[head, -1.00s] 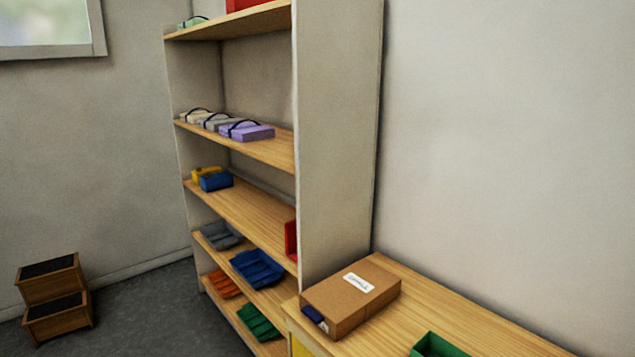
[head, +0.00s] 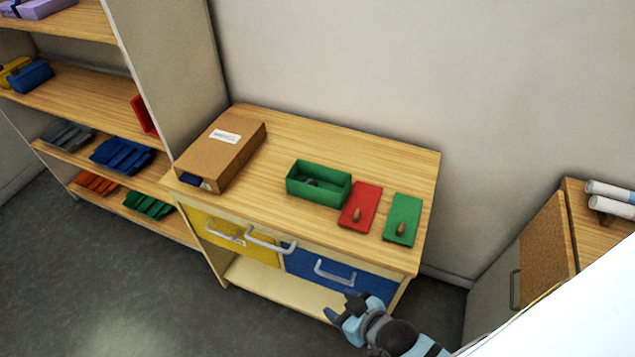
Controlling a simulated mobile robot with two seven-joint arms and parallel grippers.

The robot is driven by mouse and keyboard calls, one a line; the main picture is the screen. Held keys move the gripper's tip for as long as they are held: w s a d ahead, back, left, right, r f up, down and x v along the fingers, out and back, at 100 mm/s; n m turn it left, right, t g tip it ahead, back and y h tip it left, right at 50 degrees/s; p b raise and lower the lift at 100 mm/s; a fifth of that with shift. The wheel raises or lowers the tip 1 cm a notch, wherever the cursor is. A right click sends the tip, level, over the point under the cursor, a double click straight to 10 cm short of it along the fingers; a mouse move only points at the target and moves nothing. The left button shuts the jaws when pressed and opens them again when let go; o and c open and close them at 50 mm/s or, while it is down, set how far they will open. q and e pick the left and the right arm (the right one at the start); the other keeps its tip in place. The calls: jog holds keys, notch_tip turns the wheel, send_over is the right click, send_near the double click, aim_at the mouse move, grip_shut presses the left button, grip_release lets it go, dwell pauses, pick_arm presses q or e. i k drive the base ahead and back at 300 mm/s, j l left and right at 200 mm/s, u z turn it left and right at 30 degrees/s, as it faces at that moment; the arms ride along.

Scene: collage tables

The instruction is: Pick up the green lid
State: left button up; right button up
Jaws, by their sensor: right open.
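The green lid (head: 403,219) lies flat near the right end of the wooden cabinet top, with a small brown knob on it. A red lid (head: 360,207) with a similar knob lies just left of it. An open green box (head: 318,184) stands left of the red lid, with something dark inside. My right gripper (head: 340,307) is open and empty in front of the cabinet, below and left of the green lid and apart from it. My left gripper is not in view.
A cardboard box (head: 222,152) sits at the left of the cabinet top (head: 280,133). Yellow (head: 215,230) and blue (head: 340,273) drawers with protruding handles are below. A shelf unit stands left. A wooden cabinet (head: 545,245) with white rolls is at right. The floor in front is open.

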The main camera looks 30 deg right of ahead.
aim_at(402, 224)
jog(key=z, duration=1.55)
